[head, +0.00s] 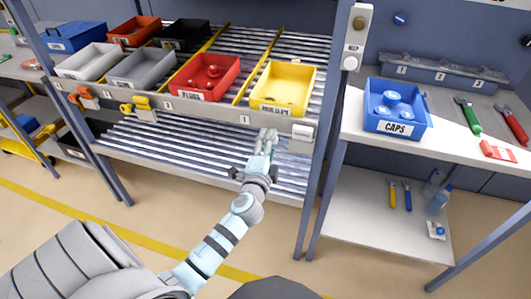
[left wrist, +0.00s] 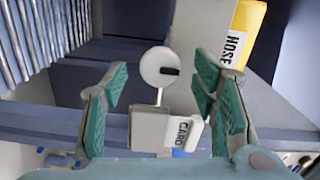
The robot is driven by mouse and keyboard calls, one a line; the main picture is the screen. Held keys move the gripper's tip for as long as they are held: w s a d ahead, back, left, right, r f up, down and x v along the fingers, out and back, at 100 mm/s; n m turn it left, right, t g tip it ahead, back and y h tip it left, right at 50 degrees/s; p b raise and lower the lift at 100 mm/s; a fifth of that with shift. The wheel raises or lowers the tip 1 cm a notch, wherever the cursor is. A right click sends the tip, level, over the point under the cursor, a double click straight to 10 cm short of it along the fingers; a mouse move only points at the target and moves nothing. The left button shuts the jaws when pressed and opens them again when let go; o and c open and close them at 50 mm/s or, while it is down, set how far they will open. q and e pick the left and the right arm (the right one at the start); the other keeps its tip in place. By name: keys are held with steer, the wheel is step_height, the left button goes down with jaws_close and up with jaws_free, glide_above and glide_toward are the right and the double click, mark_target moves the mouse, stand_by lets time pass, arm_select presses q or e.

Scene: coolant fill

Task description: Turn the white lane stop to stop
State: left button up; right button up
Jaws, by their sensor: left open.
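My left gripper (head: 267,138) is open at the front rail (head: 215,112), below the yellow hose clips bin (head: 283,88). In the left wrist view, a white round disc (left wrist: 160,57) with a black mark sits on a thin stem between the open green-padded fingers (left wrist: 160,78). My right gripper is not in view.
An orange lever (head: 84,98) and a yellow lever (head: 143,108) are on the rail at left. A grey post (head: 322,150) stands right of the gripper. A blue caps bin (head: 397,110) sits on the right bench. The floor in front is clear.

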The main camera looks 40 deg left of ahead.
arm_select(q)
steer(key=v, duration=1)
steer(key=shift+s, duration=0.15)
steer(key=shift+d, duration=0.15)
steer(key=s+d+f+n+g+h+p, duration=0.1)
steer(key=s+d+f+n+g+h, duration=0.25)
steer(key=f, duration=1.15)
steer(key=s+f+n+g+h+p, duration=0.1)
steer(key=s+f+n+g, duration=0.45)
steer(key=f, duration=0.95)
steer(key=s+f+n+g+h+p, duration=0.1)
steer(key=s+f, duration=0.4)
steer(key=s, duration=0.9)
steer(key=s+d+f+n+g+p, duration=0.1)
steer(key=s+f+g+p, duration=0.2)
steer(key=s, duration=1.1)
step_height(320, 180, down, 2)
steer(key=shift+s+f+n+g+h+p, duration=0.1)
steer(key=shift+s+n+g+h+p, duration=0.25)
steer(key=shift+g, duration=0.75)
